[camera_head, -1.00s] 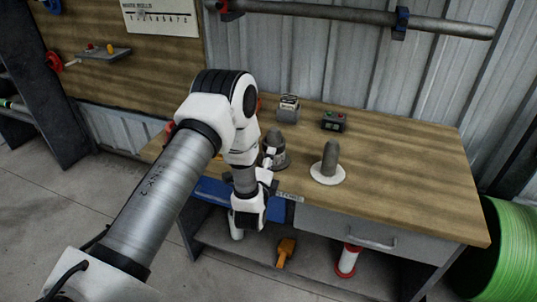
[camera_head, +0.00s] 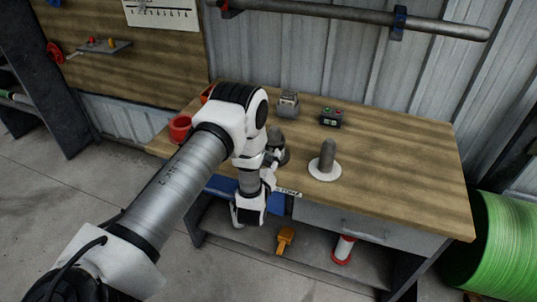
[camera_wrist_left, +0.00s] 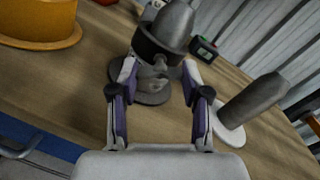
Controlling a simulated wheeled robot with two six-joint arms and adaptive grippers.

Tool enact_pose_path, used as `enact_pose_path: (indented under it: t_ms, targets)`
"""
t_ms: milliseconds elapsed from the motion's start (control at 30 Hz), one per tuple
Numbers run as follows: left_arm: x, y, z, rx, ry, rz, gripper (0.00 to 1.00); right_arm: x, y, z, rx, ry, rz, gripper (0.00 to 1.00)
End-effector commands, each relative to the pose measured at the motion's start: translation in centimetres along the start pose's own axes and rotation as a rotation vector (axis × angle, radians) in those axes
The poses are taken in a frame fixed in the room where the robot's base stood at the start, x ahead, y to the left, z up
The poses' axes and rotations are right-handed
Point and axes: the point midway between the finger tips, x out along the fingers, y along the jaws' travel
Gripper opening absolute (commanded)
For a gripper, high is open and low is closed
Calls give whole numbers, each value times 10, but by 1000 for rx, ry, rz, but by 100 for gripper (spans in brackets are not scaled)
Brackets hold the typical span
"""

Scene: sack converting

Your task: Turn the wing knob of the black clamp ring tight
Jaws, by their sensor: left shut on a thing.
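The black clamp ring (camera_wrist_left: 153,46) sits around a grey post with a rounded top (camera_wrist_left: 178,22), which stands on a round dark base (camera_wrist_left: 150,97). A grey wing knob (camera_wrist_left: 160,64) shows on the ring's near side. My left gripper (camera_wrist_left: 160,74) is shut on the wing knob, one finger on each side of it. In the head view my left gripper (camera_head: 269,166) is beside the grey post (camera_head: 278,143), which my arm partly hides. The ring and knob are too small to make out there. My right gripper is not in view.
A second grey post (camera_head: 327,154) stands on a white disc to the right. A grey device (camera_head: 288,105) and a button box (camera_head: 331,117) stand behind. A red cup (camera_head: 180,128) is at the bench's left. The right side of the bench (camera_head: 410,170) is clear.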

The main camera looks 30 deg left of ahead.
Motion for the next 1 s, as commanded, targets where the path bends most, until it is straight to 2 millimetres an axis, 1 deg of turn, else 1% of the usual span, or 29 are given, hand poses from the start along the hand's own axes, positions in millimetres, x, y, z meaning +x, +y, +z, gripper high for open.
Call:
enact_pose_path:
  t_ms: [33,100,333,833,867,900,933,1000]
  targets:
    - [0,-1,2,27,-1,0,12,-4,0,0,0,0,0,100]
    - [0,0,2,66,-1,1,12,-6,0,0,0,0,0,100]
    - [1,0,1,148,-3,0,12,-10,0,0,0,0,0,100]
    - [1,0,1,171,-4,0,12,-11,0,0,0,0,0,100]
    - [1,0,1,170,-4,0,51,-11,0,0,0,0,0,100]
    - [1,0,1,170,-4,0,65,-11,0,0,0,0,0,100]
    - [1,0,1,170,-3,0,73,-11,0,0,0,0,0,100]
    - [1,0,1,170,-3,0,73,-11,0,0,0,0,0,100]
